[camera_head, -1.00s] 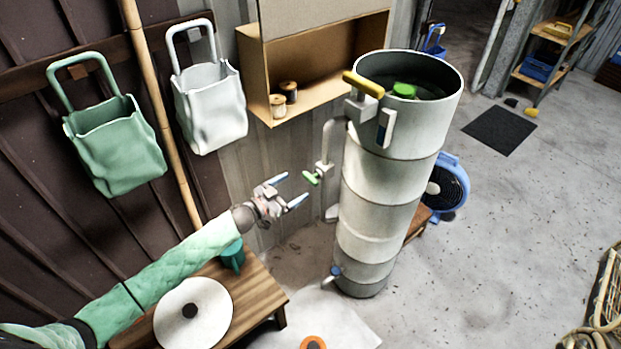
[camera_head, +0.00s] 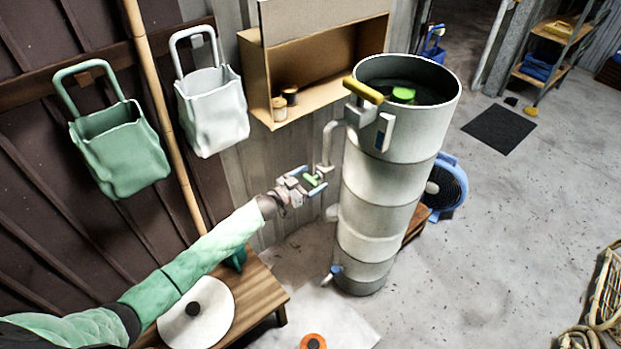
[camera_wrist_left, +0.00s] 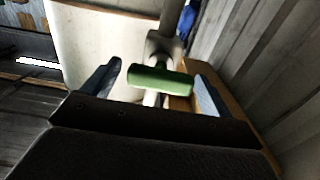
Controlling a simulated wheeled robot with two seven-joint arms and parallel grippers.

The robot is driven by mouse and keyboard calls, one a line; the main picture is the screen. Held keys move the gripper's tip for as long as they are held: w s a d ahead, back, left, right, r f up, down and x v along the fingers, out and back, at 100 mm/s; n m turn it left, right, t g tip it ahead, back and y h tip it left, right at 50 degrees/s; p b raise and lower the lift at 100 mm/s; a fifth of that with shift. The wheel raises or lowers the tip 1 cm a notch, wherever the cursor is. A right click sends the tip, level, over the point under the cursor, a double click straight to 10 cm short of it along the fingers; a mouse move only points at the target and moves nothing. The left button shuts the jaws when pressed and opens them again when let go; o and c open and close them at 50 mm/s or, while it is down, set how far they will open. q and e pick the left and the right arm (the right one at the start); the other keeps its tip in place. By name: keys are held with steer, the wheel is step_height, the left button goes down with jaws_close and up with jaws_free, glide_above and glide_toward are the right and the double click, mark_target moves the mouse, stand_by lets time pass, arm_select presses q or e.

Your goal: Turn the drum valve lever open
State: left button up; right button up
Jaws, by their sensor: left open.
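The tall grey drum (camera_head: 385,205) stands right of centre in the head view. A pipe (camera_head: 328,146) comes off its left side and drops to a valve with a green lever (camera_head: 314,180). My left gripper (camera_head: 313,181) is open, with its fingers on either side of the green lever. In the left wrist view the green lever (camera_wrist_left: 160,78) lies crosswise between the two blue-grey fingertips (camera_wrist_left: 160,82), with gaps visible at both ends. I cannot tell whether any finger touches it. My right gripper is not in view.
A yellow-handled lever (camera_head: 363,89) sits at the drum's rim. A wooden table (camera_head: 262,298) with a white disc (camera_head: 203,308) stands below my left arm. Green (camera_head: 122,150) and white (camera_head: 212,110) bags hang on the wall. A blue fan (camera_head: 449,186) stands behind the drum.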

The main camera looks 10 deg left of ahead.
arm_select(q)
steer(key=shift+c, duration=0.3)
steer(key=c, duration=0.9)
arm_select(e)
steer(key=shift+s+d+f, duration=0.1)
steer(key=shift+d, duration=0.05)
